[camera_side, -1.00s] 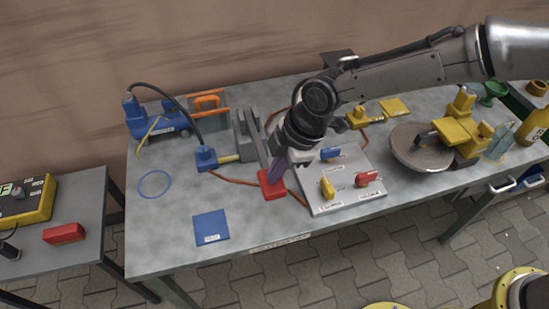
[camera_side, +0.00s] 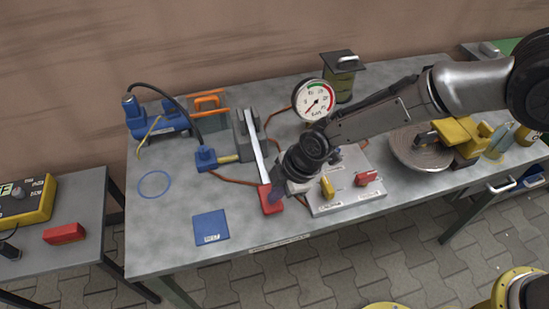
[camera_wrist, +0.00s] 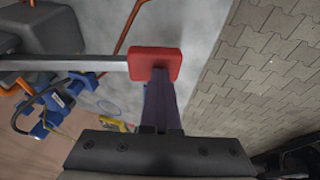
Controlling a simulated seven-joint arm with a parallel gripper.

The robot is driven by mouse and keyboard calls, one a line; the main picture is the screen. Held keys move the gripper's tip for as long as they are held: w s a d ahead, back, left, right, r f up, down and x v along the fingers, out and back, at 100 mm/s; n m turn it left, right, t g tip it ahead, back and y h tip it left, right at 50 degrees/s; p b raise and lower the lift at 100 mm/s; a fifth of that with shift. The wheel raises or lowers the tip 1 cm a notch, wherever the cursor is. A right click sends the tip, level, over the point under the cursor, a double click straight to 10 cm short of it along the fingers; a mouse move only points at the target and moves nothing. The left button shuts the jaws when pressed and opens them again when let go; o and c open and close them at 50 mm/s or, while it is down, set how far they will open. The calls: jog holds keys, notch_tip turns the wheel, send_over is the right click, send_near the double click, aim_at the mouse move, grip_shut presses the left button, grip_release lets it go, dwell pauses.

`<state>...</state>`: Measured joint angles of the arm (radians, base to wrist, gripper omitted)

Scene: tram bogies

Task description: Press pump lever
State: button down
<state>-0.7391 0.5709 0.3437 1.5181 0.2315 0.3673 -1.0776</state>
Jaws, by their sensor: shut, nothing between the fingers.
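The pump lever is a pale metal bar (camera_side: 257,160) running from a grey pump block (camera_side: 246,125) to a red end pad (camera_side: 268,201). My gripper (camera_side: 279,191) is shut and empty, its purple fingers at the right side of the red pad in the side view. In the wrist view the fingers (camera_wrist: 158,92) reach the red pad (camera_wrist: 155,52) and appear to touch it; the exact contact is hidden. The lever bar (camera_wrist: 65,63) extends left from the pad there.
A grey panel (camera_side: 345,203) with yellow (camera_side: 327,187) and red (camera_side: 367,177) handles lies right of the lever, partly under my arm. A blue square (camera_side: 210,227) and blue ring (camera_side: 154,184) lie left. The table's front edge is close to the pad.

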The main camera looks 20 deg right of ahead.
jog(key=shift+s+f, duration=0.25)
jog(key=shift+f, duration=0.4)
jog(key=r, duration=0.3)
jog(key=s+r, duration=0.1)
jog(key=r, duration=0.1)
jog(key=s+v, duration=0.1)
jog(key=v, duration=0.9)
jog(key=shift+s+f, duration=0.2)
jog(key=shift+s, duration=0.1)
dwell(0.6)
dwell(0.4)
